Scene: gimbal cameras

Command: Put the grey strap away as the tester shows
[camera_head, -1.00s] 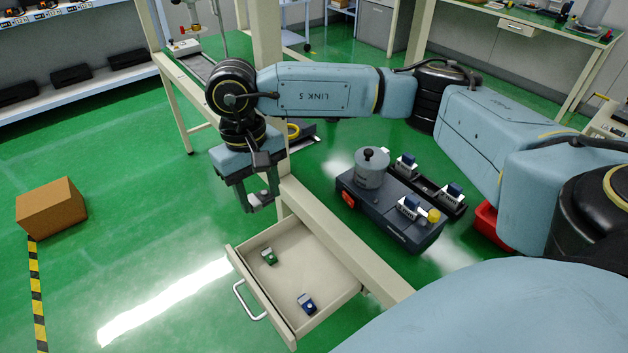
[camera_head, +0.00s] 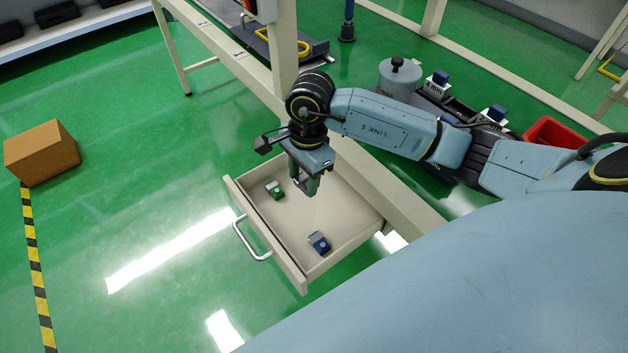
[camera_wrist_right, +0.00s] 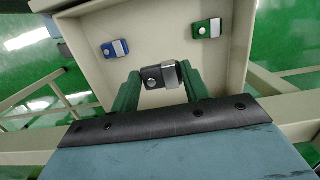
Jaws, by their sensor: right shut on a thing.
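My right gripper (camera_head: 306,187) hangs over the open drawer (camera_head: 345,215) in the head view. In the right wrist view its two fingers are shut on the grey strap (camera_wrist_right: 161,76), a small dark grey piece with a silver end and a round stud. The strap is held above the drawer; its gap to the drawer floor cannot be told. A green strap (camera_head: 275,190) and a blue strap (camera_head: 319,242) lie apart in the drawer. The tester (camera_head: 400,78) is partly hidden behind my right arm. My left gripper is out of view.
The drawer handle (camera_head: 250,240) sticks out over the green floor. A bench post (camera_head: 275,60) stands behind my wrist. A cardboard box (camera_head: 42,152) sits at the left, and a red bin (camera_head: 553,132) at the right. The drawer floor between the straps is clear.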

